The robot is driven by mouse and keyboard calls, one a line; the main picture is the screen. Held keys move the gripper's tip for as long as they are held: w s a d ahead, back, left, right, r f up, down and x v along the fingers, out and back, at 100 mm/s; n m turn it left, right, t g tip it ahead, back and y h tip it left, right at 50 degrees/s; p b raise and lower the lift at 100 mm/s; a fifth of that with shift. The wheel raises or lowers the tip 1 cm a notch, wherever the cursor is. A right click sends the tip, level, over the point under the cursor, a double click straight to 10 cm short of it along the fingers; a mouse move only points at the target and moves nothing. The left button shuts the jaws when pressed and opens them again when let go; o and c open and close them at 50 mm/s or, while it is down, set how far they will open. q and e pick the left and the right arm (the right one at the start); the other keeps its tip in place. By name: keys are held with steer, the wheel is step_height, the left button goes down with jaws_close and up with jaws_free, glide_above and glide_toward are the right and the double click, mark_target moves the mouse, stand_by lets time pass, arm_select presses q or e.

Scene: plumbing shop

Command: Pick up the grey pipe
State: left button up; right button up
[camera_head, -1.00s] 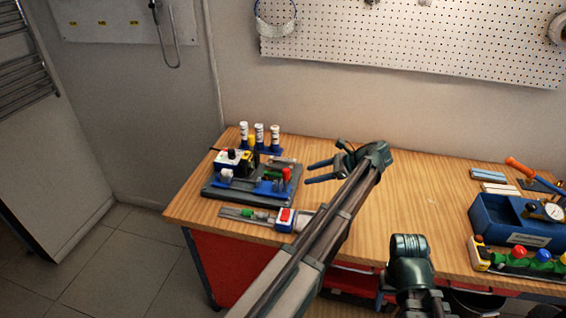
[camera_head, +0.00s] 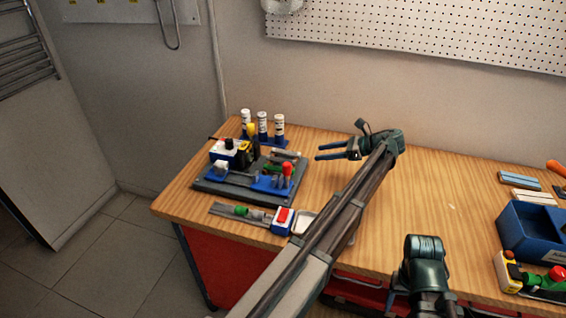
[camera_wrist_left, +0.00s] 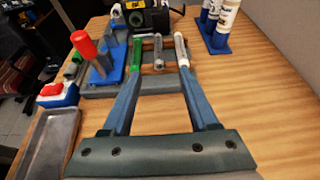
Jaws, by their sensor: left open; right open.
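A dark board (camera_head: 225,192) at the left of the bench carries several pipe pieces and blue holders. In the left wrist view, a short grey pipe (camera_wrist_left: 158,54) lies between a green pipe (camera_wrist_left: 138,57) and a pale grey-white pipe (camera_wrist_left: 181,50). Which of the greyish ones is the task's grey pipe I cannot tell for sure. My left gripper (camera_head: 318,152) is open and empty, just right of the board; its blue fingers (camera_wrist_left: 160,73) point toward these pipes. My right gripper (camera_head: 390,298) is low at the bench's front edge, mostly hidden.
Three white bottles (camera_head: 262,126) stand behind the board. A red-topped part (camera_head: 287,168) rises from the board. A red-and-white switch box (camera_head: 283,220) and a small tray (camera_head: 304,222) lie in front. A blue bin (camera_head: 527,232) stands right; mid-bench is clear.

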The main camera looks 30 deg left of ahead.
mark_target(288, 160)
arm_select(q)
steer(key=b+x, duration=0.3)
steer(key=x, duration=0.4)
steer(key=shift+s+a+f, duration=0.2)
steer(key=shift+a+f, duration=0.05)
steer(key=shift+a, duration=0.45)
steer(key=shift+s+f, duration=0.1)
steer(key=b+x, duration=0.1)
steer(key=x, duration=0.1)
steer(key=b+x, duration=0.1)
steer(key=x, duration=0.2)
steer(key=shift+s+d+f+b, duration=0.1)
steer(key=shift+d+f+b, duration=0.1)
steer(key=shift+f+b, duration=0.15)
steer(key=shift+a, duration=0.15)
steer(key=shift+r, duration=0.15)
jaws_close()
